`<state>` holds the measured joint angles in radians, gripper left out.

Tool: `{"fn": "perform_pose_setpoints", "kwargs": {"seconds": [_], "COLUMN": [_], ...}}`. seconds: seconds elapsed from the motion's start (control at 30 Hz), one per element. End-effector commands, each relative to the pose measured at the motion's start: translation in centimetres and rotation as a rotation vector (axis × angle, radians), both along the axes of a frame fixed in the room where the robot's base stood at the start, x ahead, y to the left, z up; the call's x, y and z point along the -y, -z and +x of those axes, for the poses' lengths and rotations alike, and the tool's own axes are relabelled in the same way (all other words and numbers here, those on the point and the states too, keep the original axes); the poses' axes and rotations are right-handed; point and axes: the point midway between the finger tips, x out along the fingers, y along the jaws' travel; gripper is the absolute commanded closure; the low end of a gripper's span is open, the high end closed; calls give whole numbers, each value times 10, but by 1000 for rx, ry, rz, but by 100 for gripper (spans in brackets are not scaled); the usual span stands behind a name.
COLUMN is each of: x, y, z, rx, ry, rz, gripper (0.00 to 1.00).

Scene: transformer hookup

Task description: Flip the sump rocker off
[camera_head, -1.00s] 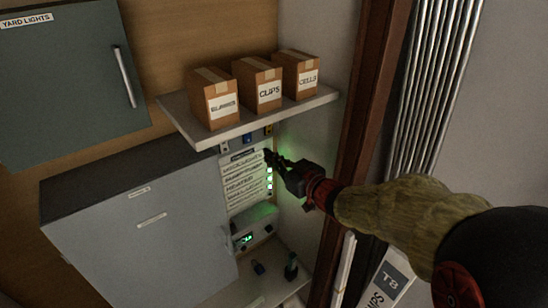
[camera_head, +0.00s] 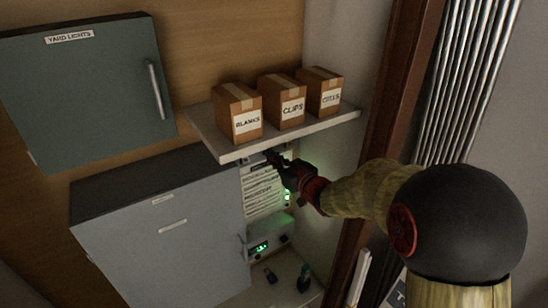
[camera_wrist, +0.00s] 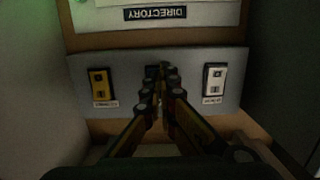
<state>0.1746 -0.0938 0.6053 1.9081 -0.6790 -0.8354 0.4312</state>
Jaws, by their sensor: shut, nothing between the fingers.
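A grey strip (camera_wrist: 190,105) with rocker switches fills the wrist view, below an upside-down DIRECTORY sheet (camera_wrist: 155,14). A yellow rocker (camera_wrist: 100,84) is on the left and a white rocker (camera_wrist: 213,80) on the right, each with a small label too blurred to read. A dark blue middle rocker (camera_wrist: 151,71) is mostly hidden behind my fingers. I cannot tell which is the sump rocker. My gripper (camera_wrist: 163,72) is shut and empty, its tips over the middle rocker; contact is unclear. In the head view my gripper (camera_head: 272,155) is just under the shelf edge.
A shelf (camera_head: 230,153) with cartons labelled BLANKS (camera_head: 238,112), CLIPS (camera_head: 284,100) and CELLS (camera_head: 322,92) overhangs the strip closely. A grey cabinet (camera_head: 160,235) stands left, a YARD LIGHTS cabinet (camera_head: 90,95) above it. A wall and brown post (camera_head: 395,120) bound the right.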

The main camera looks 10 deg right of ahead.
Motion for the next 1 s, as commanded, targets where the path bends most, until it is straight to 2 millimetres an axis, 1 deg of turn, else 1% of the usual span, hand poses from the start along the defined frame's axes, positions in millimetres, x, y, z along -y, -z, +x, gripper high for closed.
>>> {"fn": "perform_pose_setpoints", "kwargs": {"seconds": [0.23, 0.7, 0.9, 1.0], "x": [0, -3, -3, -3], "y": [4, 11, 11, 6], "z": [2, 9, 10, 11], "rx": [19, 134, 185, 185], "ry": [0, 0, 0, 0], "rz": [6, 43, 60, 60], "gripper": [100, 100, 100, 100]}}
